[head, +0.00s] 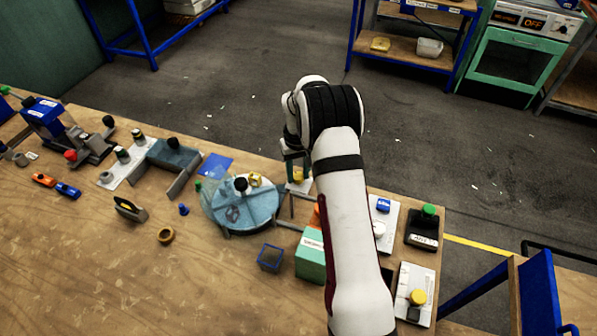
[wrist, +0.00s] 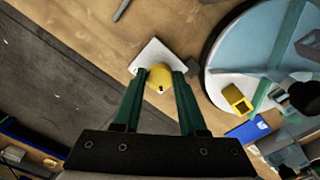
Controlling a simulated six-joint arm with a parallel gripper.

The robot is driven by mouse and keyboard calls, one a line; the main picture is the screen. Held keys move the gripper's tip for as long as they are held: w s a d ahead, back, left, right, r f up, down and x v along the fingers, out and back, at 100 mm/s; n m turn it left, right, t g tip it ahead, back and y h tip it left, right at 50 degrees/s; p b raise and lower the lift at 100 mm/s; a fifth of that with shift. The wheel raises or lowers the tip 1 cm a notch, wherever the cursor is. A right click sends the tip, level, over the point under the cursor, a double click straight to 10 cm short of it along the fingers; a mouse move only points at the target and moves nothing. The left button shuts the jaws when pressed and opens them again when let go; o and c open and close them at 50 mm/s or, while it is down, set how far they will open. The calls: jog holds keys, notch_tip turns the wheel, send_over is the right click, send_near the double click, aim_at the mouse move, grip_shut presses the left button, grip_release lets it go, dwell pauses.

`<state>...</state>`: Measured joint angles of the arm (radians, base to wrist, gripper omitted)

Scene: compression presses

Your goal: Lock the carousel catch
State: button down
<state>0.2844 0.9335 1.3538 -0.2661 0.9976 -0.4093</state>
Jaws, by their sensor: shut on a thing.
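The carousel (head: 237,215) is a round light-blue disc on the table. It fills the right of the wrist view (wrist: 240,60), with a green-edged divider across it. A yellow knob (wrist: 160,76) on a white plate (wrist: 150,53), apparently the carousel catch, stands beside the disc's rim. It also shows in the head view (head: 298,174). My gripper (wrist: 162,80) has its green fingers closed on either side of the knob. In the head view my gripper (head: 297,168) is partly hidden by my arm. Whether the catch is locked I cannot tell.
A yellow block (head: 255,180) and a black knob (head: 240,184) are on the carousel. A blue open frame (head: 270,257) and a green box (head: 311,257) stand in front. Button plates (head: 415,290) lie to the right. The table's front left is clear.

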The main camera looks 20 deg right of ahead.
aim_at(297, 176)
jog(key=m, duration=0.5)
jog(key=shift+m, duration=0.3)
jog(key=shift+a+m, duration=0.1)
jog(key=shift+m, duration=2.2)
jog(key=shift+w, duration=0.1)
jog(key=shift+c, duration=2.3)
grip_release()
jog(key=shift+r, duration=0.1)
notch_tip(297, 176, up, 16)
